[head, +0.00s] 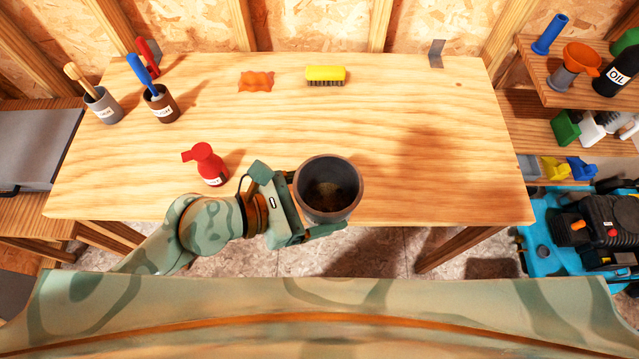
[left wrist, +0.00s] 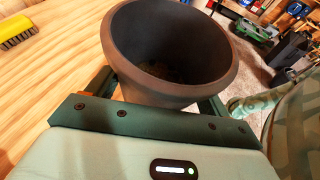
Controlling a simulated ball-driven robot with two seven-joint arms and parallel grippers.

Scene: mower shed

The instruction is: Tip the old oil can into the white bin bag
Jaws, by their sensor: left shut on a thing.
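A dark grey, round, open-topped can (head: 330,167) is held over the front edge of the workbench, with dark brown stuff in its bottom. My left gripper (head: 300,213) is shut on it, with the fingers along its sides. In the left wrist view the can (left wrist: 170,92) leans slightly, mouth up, and its inside is mostly in shadow. I see no white bin bag in either view. My right gripper does not show.
The bench's right part is clear. A shelf (head: 560,93) and a blue mower (head: 545,225) stand at the right.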

